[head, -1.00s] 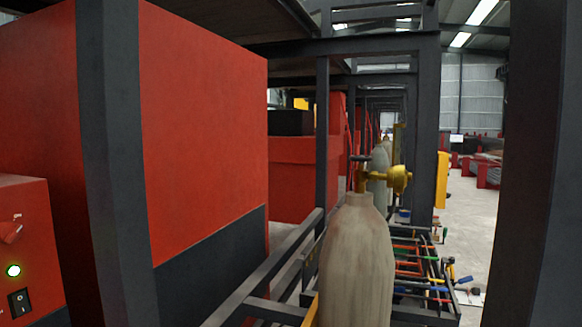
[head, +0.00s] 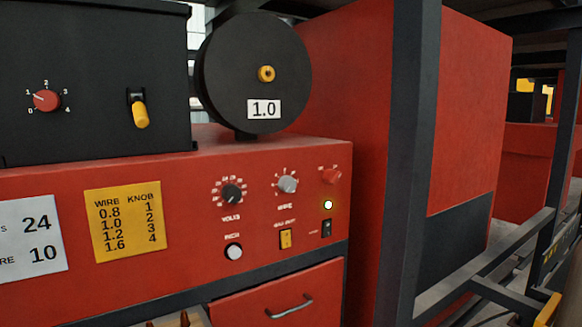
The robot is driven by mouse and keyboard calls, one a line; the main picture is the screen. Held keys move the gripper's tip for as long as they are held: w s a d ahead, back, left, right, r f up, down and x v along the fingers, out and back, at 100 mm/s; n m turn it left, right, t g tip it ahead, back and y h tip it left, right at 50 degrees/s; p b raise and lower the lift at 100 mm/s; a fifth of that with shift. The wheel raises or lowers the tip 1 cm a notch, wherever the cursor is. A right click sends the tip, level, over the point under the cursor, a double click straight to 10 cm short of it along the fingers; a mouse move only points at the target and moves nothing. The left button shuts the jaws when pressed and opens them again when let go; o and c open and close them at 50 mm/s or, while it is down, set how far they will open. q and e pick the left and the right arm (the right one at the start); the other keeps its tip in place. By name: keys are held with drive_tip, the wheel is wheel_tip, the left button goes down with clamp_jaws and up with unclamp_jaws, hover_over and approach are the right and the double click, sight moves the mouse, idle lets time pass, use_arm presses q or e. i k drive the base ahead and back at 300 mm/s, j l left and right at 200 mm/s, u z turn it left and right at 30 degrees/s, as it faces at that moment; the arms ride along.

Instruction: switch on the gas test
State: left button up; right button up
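In the head view a red welding machine front panel (head: 150,285) faces me. Near its right side is a small yellow switch (head: 285,239) under a label that seems to read gas test, though the print is tiny. I cannot tell which way the yellow switch is set. Neither of my grippers is in view.
Around it are a volts knob (head: 232,193), a grey knob (head: 288,184), a red knob (head: 331,175) and a white button (head: 233,252). Above stand a black feeder box (head: 90,90) and a spool marked 1.0 (head: 255,65). A dark post (head: 408,150) rises at right; a drawer (head: 280,300) sits below.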

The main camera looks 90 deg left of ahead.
sight(286, 235)
drive_tip(key=k+u, duration=0.15)
drive_tip(key=u, duration=0.25)
drive_tip(key=k+l+u, duration=0.1)
drive_tip(key=u, duration=0.3)
drive_tip(key=k+j+u, duration=0.1)
drive_tip(key=k+u, duration=0.15)
drive_tip(key=u, duration=0.15)
